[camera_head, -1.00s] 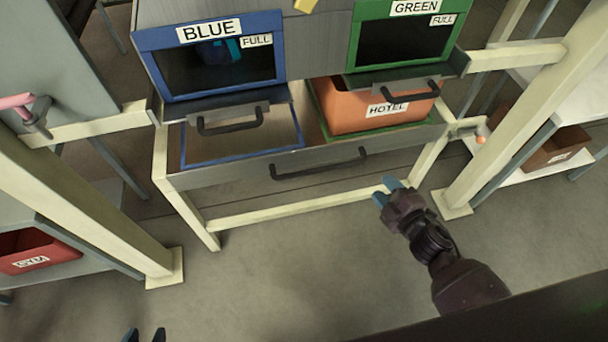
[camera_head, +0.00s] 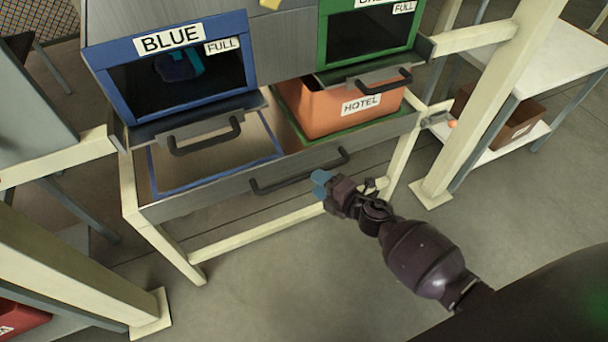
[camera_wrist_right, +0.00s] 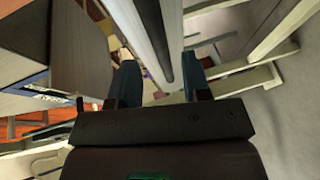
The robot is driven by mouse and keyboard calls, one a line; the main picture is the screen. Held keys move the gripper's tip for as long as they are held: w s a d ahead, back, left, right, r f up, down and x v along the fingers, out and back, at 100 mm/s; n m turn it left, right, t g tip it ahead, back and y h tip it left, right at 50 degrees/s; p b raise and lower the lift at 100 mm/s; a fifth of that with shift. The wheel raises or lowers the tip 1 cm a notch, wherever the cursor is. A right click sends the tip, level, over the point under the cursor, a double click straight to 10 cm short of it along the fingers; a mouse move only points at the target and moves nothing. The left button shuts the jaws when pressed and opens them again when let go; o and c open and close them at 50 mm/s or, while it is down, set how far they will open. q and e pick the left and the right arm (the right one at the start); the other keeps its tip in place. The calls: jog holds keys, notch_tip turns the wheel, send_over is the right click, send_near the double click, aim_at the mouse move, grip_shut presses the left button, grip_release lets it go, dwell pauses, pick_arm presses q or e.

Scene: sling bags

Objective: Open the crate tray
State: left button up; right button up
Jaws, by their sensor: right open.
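The crate tray (camera_head: 215,190) is a wide grey pull-out tray below the BLUE and GREEN bins, with a dark bar handle (camera_head: 300,179) on its front. It stands partly out, showing an empty blue-outlined space and an orange HOTEL crate (camera_head: 325,112) on the green side. My right gripper (camera_head: 320,185) is just in front of the handle's right part. In the right wrist view, its blue fingers (camera_wrist_right: 160,82) are apart and a dark bar (camera_wrist_right: 165,38) runs between their directions. I cannot tell whether it touches. My left gripper is out of view.
The blue bin (camera_head: 180,75) and green bin (camera_head: 372,33) overhang the tray with their own handles. Cream posts (camera_head: 480,110) stand on both sides. A shelf with a brown crate (camera_head: 515,122) is at right. The floor in front is clear.

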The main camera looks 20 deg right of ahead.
aim_at(305, 174)
jog(key=x, duration=0.4)
jog(key=shift+w+a+f+b, duration=0.1)
jog(key=shift+f+b, duration=0.1)
jog(key=shift+b, duration=0.2)
jog(key=shift+w+a, duration=0.15)
jog(key=shift+w, duration=0.25)
grip_shut()
